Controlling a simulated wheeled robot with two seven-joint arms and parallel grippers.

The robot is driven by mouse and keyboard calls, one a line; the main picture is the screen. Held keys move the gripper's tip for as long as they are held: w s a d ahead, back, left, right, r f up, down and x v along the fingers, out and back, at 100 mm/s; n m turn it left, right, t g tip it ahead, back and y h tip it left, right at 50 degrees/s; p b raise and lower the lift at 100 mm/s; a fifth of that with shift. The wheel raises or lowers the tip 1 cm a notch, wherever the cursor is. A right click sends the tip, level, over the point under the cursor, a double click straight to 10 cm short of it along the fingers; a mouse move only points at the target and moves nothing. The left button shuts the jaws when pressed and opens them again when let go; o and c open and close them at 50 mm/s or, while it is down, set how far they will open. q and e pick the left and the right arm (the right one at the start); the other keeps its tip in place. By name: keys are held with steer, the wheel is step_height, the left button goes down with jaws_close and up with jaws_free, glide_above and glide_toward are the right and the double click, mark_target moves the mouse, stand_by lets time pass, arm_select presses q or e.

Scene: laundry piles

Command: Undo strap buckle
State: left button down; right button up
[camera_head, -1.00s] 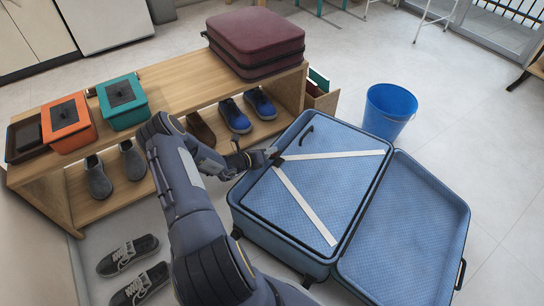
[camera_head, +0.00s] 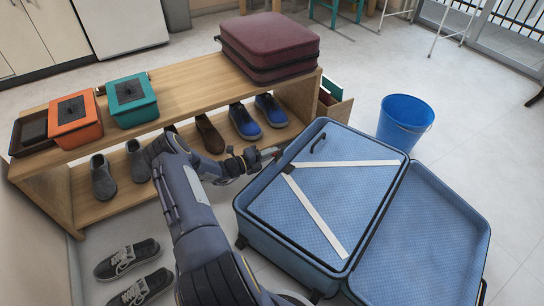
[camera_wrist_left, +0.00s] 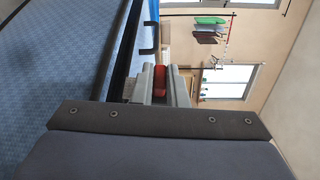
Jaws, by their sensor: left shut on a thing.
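The open blue suitcase (camera_head: 300,262) stands on the floor at right of centre. Two white straps (camera_head: 345,163) cross its blue inner panel and meet at a small dark buckle piece (camera_head: 288,169) near the left rim. My left gripper (camera_head: 272,154) is just left of that piece, above the suitcase's left rim. In the left wrist view, its fingers (camera_wrist_left: 160,82) are shut on a small red piece (camera_wrist_left: 160,78), which looks like part of the buckle. Whether it still touches the strap ends is hard to tell. My right gripper is out of view.
A wooden shelf bench (camera_head: 190,88) holds a maroon suitcase (camera_head: 268,45), an orange box (camera_head: 75,120), a teal box (camera_head: 130,100) and shoes. A blue bucket (camera_head: 402,122) stands behind the suitcase. Grey sneakers (camera_head: 128,258) lie on the floor at lower left.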

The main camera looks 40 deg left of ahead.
arm_select(q)
steer(key=shift+a+f+n, duration=0.1)
steer(key=shift+a+n, duration=0.05)
steer(key=shift+n, duration=0.15)
steer(key=c, duration=1.4)
jaws_free()
steer(key=shift+c, duration=0.2)
steer(key=p+v, duration=0.2)
steer(key=v, duration=0.5)
steer(key=shift+s, duration=0.4)
steer(key=shift+a, duration=0.1)
